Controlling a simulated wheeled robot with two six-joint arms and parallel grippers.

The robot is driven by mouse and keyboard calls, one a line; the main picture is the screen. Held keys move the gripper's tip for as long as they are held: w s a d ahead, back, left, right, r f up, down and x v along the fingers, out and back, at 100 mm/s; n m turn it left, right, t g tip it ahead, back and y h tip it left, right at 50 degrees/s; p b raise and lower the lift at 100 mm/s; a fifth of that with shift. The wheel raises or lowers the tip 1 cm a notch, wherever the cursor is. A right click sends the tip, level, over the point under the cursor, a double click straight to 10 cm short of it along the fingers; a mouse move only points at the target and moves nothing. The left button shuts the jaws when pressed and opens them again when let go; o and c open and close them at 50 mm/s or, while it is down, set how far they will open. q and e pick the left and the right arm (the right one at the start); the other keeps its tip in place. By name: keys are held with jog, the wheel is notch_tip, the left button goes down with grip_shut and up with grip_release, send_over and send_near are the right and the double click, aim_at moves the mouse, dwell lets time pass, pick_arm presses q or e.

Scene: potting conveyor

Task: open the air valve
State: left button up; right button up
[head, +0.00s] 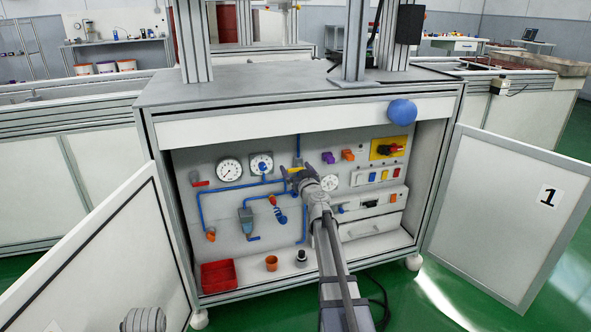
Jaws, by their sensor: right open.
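The cabinet's front panel (232,206) carries blue air lines (202,210) and several fittings. My right gripper (298,170) is open in front of the panel's upper middle. A small yellow part (295,170) shows at its fingers, by the vertical blue line; it may be the air valve's handle. The gripper partly covers it, and I cannot tell whether they touch. A red-handled fitting (273,200) sits lower left, and another red handle (200,183) is at the panel's left.
Two gauges (230,170) are left of the gripper, and a third (329,183) is just right. A yellow-backed red switch (388,149) is at upper right. Open doors (505,205) flank the cabinet. A red bin (219,275) and orange cup (271,263) stand on its floor.

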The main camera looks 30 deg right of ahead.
jog(key=shift+w+d, duration=0.1)
jog(key=shift+w, duration=0.25)
jog(key=shift+c, duration=0.2)
jog(key=c, duration=1.2)
